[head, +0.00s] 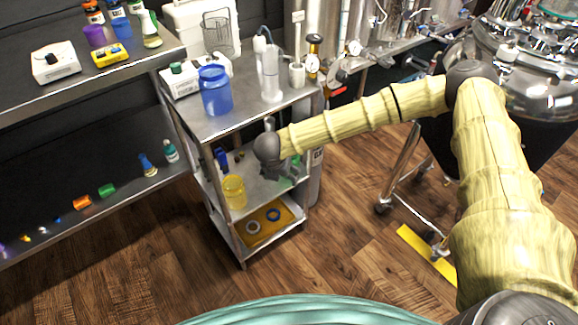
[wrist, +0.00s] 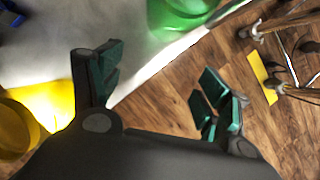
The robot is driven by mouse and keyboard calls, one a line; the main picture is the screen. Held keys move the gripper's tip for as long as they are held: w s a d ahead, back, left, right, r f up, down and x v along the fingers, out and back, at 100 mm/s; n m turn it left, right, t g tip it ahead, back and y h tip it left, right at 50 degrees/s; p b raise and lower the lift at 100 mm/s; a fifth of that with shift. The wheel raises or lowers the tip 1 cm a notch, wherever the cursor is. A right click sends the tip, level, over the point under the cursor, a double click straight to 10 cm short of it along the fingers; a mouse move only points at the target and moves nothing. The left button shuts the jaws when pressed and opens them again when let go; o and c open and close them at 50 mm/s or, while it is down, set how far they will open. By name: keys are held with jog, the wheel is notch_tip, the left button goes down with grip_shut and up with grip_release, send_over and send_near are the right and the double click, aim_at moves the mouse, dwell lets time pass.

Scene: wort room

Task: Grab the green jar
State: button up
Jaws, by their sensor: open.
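The green jar (wrist: 182,18) shows at the top of the wrist view, cut off by the frame edge. It stands near the edge of the cart's pale middle shelf (wrist: 80,25). In the head view only a green bit of the jar (head: 298,171) shows beside my gripper (head: 275,173), which hides the rest. In the wrist view my gripper (wrist: 160,88) has its two fingers spread wide with nothing between them. The jar lies beyond the fingertips, apart from them. The shelf edge and the floor show between the fingers.
A yellow jar (head: 234,192) stands on the same shelf, to the left; it also shows in the wrist view (wrist: 14,128). A blue jar (head: 215,92) stands on the shelf above. A yellow tray (head: 268,226) lies on the bottom shelf.

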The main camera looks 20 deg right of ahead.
jog(key=w+d, duration=0.1)
jog(key=w, duration=0.1)
jog(key=w+d, duration=0.3)
jog(key=w, duration=0.1)
jog(key=shift+w+d, duration=0.2)
jog(key=b+x, duration=0.1)
jog(key=x, duration=0.4)
jog(key=c, duration=0.9)
